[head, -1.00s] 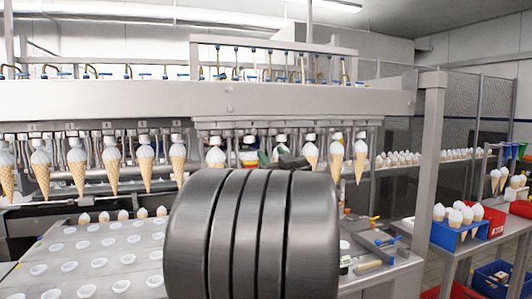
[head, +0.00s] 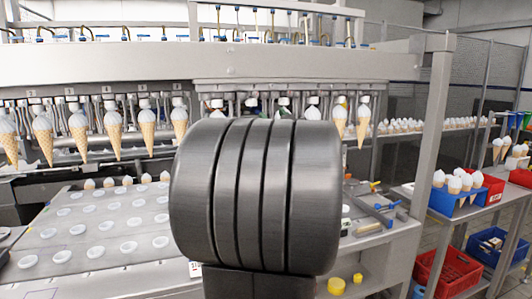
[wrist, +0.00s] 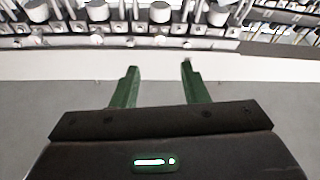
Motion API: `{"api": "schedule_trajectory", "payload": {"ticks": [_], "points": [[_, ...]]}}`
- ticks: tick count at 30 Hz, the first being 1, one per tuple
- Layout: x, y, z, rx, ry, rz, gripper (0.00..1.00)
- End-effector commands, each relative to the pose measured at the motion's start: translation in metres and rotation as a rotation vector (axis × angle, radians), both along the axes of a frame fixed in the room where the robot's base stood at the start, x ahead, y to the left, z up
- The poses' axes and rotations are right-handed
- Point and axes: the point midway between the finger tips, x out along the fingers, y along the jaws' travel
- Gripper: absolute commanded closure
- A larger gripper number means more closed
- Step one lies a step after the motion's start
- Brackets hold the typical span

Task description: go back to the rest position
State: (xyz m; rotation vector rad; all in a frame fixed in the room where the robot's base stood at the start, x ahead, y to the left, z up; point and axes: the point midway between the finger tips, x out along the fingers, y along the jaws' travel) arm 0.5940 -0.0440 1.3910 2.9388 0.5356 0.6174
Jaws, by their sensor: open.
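My gripper (wrist: 158,68) shows in the wrist view with its two green fingers apart and nothing between them. Beyond the fingertips lie a pale beam and a row of round metal fittings (wrist: 160,12). In the head view my own large dark ribbed arm part fills the middle and hides what is behind it. My gripper cannot be seen in the head view. Ice cream cones (head: 114,133) hang point down in a row from the machine, on both sides of my arm.
A tray plate with round holes (head: 80,225) lies at the left, with several cones along its back edge. Further right are a blue cone holder (head: 440,199) and red bins (head: 447,271).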

Motion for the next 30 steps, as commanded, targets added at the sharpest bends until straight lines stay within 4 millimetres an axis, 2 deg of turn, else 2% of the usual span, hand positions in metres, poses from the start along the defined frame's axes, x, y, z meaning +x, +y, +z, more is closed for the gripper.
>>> {"api": "schedule_trajectory", "payload": {"ticks": [12, 18, 22, 30], "points": [[0.07, 0.03, 0.033, 0.001, 0.001, 0.004, 0.59], [0.096, 0.041, 0.044, 0.001, 0.0, 0.003, 0.59], [0.106, 0.045, 0.047, 0.001, 0.001, 0.002, 0.59], [0.105, 0.044, 0.046, 0.025, 0.008, 0.001, 0.59]]}}
